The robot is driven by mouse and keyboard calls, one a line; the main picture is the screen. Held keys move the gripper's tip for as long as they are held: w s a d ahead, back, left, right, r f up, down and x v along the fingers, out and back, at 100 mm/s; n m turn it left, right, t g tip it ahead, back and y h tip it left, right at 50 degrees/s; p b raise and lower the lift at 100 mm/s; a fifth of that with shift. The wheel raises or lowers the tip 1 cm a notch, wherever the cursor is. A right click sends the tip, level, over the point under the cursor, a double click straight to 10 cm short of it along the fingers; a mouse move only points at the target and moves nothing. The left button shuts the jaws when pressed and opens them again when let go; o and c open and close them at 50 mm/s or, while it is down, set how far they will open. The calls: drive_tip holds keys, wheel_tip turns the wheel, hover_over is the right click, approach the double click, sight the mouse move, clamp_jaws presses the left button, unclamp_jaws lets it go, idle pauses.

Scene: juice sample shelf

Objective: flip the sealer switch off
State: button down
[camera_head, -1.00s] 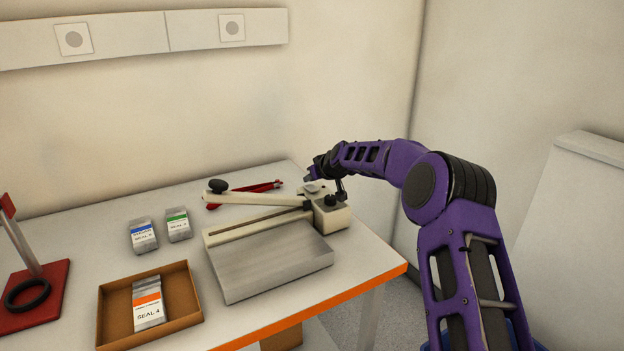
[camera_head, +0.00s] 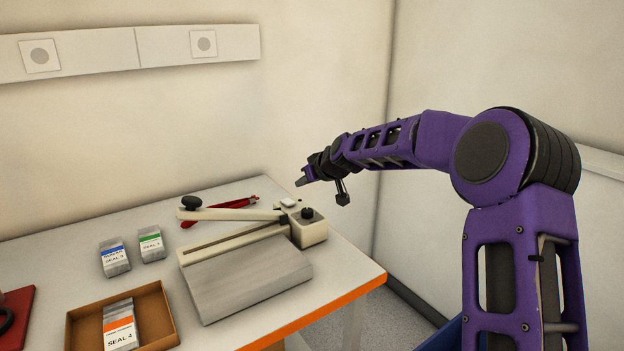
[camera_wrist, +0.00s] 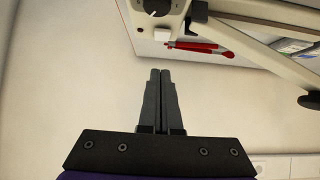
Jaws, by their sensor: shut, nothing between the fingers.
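The sealer (camera_head: 250,279) stands on the table, with a long lever arm ending in a black knob at its left. Its cream end block (camera_head: 312,231) carries a black dial (camera_head: 307,212). A small white piece (camera_head: 289,202), which looks like the switch, sits behind the dial; it also shows in the wrist view (camera_wrist: 161,34). I cannot tell its on or off position. My gripper (camera_head: 300,182) is shut and empty, raised above and behind the end block. In the wrist view the closed fingertips (camera_wrist: 160,73) point towards the white piece, apart from it.
A red-handled tool (camera_head: 222,210) lies behind the lever arm. Two seal packs (camera_head: 115,259) (camera_head: 151,245) stand to the left. A brown tray (camera_head: 160,318) holds an orange-striped pack. The wall is close behind the table (camera_head: 345,262).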

drive_tip(key=v, duration=0.5)
drive_tip(key=shift+s+r, duration=0.1)
drive_tip(key=shift+s, duration=0.05)
drive_tip(key=shift+r, duration=0.1)
